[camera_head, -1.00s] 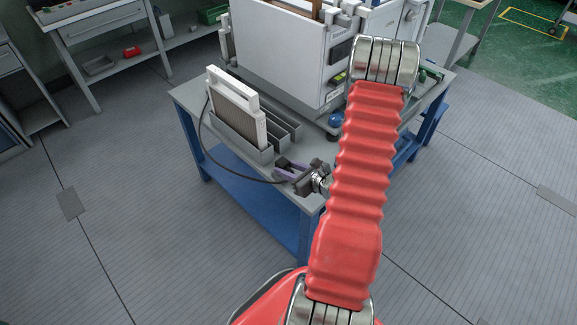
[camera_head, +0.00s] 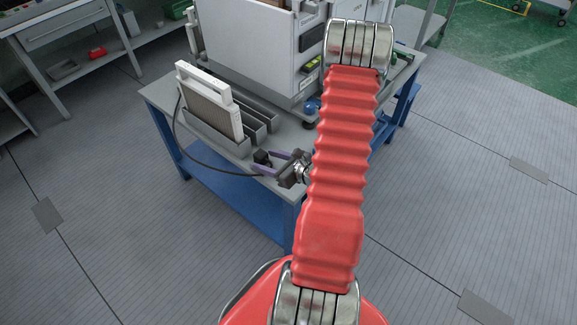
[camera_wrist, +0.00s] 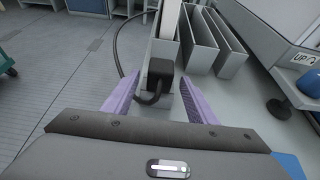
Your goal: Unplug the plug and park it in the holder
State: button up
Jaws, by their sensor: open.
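The black plug (camera_wrist: 160,70) stands at the near end of a grey slotted rack in the wrist view. Its black cable (camera_wrist: 119,50) loops out from its lower front and away to the left. My gripper (camera_wrist: 158,84) is open, with one purple finger on each side of the plug and a gap visible on both sides. In the head view my gripper (camera_head: 276,163) is over the table by the rack end, and the plug (camera_head: 263,158) shows as a small dark block by its fingers. I cannot tell what the plug sits in, nor which part is the holder.
The grey rack (camera_head: 217,139) holds a white-framed panel (camera_head: 210,98) and has empty slots to its right. A large white cabinet (camera_head: 250,50) stands behind on the blue-legged table (camera_head: 225,205). A blue knob (camera_head: 312,107) sits right of the rack.

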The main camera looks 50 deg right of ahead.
jog(key=v, duration=1.2)
jog(key=shift+s, duration=0.15)
dwell(0.4)
